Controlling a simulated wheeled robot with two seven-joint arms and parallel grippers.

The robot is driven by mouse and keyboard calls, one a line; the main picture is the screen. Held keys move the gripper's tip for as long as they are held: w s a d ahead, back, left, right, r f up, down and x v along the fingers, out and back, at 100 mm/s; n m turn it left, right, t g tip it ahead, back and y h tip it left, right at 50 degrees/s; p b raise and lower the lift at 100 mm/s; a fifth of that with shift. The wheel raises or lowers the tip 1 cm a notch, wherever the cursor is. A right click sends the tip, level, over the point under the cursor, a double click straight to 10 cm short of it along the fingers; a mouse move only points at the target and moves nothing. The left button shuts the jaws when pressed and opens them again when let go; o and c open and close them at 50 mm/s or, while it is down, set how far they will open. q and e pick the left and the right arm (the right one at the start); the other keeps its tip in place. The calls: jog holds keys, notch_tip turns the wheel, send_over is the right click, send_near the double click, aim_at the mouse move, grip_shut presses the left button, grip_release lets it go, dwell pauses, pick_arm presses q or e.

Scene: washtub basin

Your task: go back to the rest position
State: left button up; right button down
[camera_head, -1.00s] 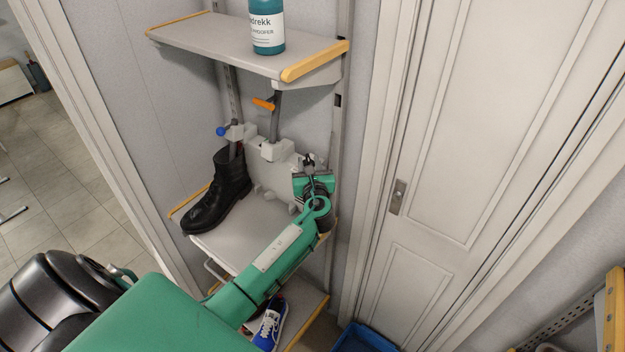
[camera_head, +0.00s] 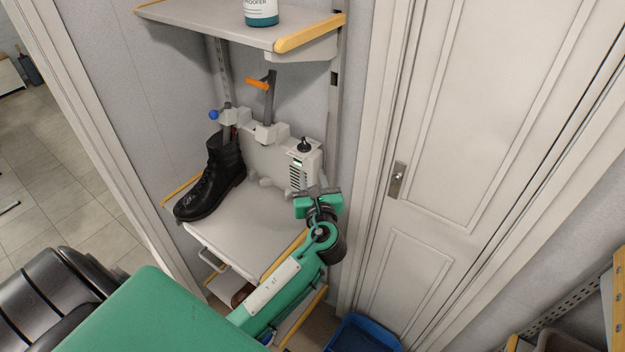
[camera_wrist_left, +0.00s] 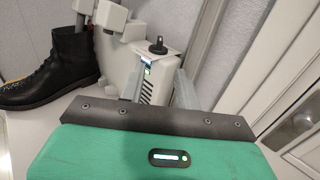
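My left gripper (camera_head: 308,190) is in front of the right end of the grey-white boot dryer (camera_head: 262,158), below its black knob (camera_head: 305,145). In the left wrist view its two grey fingers (camera_wrist_left: 160,88) stand apart with nothing between them; the dryer's end panel with a small lit display (camera_wrist_left: 148,68) shows behind the gap. The gripper looks clear of the dryer. A black boot (camera_head: 212,182) sits at the left of the dryer and also shows in the left wrist view (camera_wrist_left: 50,65). My right gripper is not in view.
The dryer stands on a middle shelf (camera_head: 225,232) with wooden edges. Above is another shelf (camera_head: 230,27) with a teal-and-white bottle (camera_head: 261,10). A white door (camera_head: 470,120) is to the right, and a blue bin (camera_head: 365,335) is on the floor below.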

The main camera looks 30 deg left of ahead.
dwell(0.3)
pick_arm(q)
jog(key=s+d+f+n+g+h, duration=0.2)
jog(key=s+f+n+g+h, duration=0.35)
jog(key=s+f+n, duration=0.7)
jog(key=s+d+n+g+h, duration=0.2)
jog(key=s+d+n+h, duration=0.15)
jog(key=s+n, duration=0.45)
jog(key=s+d+n+g+h, duration=0.3)
jog(key=s+d+n, duration=0.15)
jog(key=s, duration=0.55)
notch_tip(320, 180, down, 34)
jog(key=s+g+b, duration=0.1)
jog(key=s+a+f+g+b, duration=0.1)
jog(key=s+a+f, duration=0.2)
jog(key=s+f, duration=1.6)
jog(key=shift+a+f+n, duration=0.15)
jog(key=shift+f+n, duration=0.05)
jog(key=shift+n, duration=0.1)
